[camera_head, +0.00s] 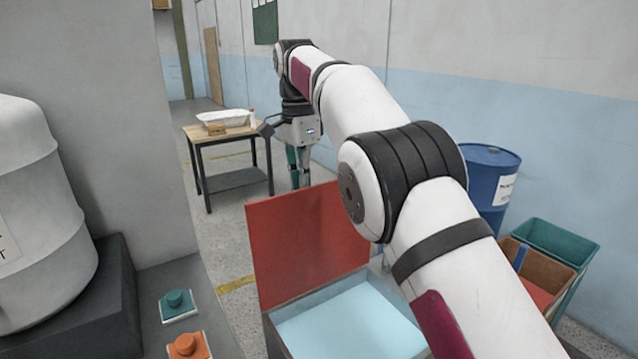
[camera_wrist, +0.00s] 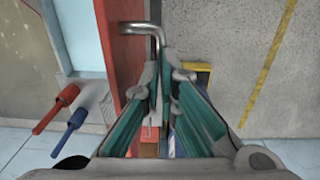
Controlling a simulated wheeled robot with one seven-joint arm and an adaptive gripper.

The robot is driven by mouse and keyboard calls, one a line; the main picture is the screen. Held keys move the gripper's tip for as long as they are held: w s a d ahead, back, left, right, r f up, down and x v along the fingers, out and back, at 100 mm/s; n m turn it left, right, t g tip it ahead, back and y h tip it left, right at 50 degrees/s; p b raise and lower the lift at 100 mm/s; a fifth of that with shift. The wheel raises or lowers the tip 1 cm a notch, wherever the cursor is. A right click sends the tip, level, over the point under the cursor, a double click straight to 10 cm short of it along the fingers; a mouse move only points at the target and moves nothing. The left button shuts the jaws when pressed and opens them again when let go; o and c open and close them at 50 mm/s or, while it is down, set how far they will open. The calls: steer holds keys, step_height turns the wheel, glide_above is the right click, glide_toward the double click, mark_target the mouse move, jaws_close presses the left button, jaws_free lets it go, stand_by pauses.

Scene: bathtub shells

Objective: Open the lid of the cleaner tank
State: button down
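The cleaner tank (camera_head: 300,302) is a grey open-topped box holding light blue liquid. Its red lid (camera_head: 303,245) stands about upright along its far edge, so the tank lies open. In the wrist view the lid (camera_wrist: 120,60) shows nearly edge-on, with the tank's liquid at its left. A bent metal lid handle (camera_wrist: 141,27) sticks out from the lid's right side. My gripper (camera_wrist: 164,72) has its teal fingers drawn together at the handle's bend and appears shut on it. In the head view my gripper (camera_head: 301,172) is beyond the lid, its tips partly hidden.
A wooden table (camera_head: 228,133) with a white tray stands at the back left. A blue drum (camera_head: 485,180) and green and brown bins (camera_head: 553,243) stand at the right wall. A white tank (camera_head: 40,210) and two buttons are at near left. Floor left of the lid is clear.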

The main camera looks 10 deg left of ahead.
steer(key=shift+a+f+g, duration=0.2)
steer(key=shift+f+g, duration=0.1)
steer(key=shift+f, duration=1.05)
steer(key=c, duration=1.7)
jaws_free()
steer(key=shift+w+r, duration=0.15)
steer(key=shift+w, duration=0.1)
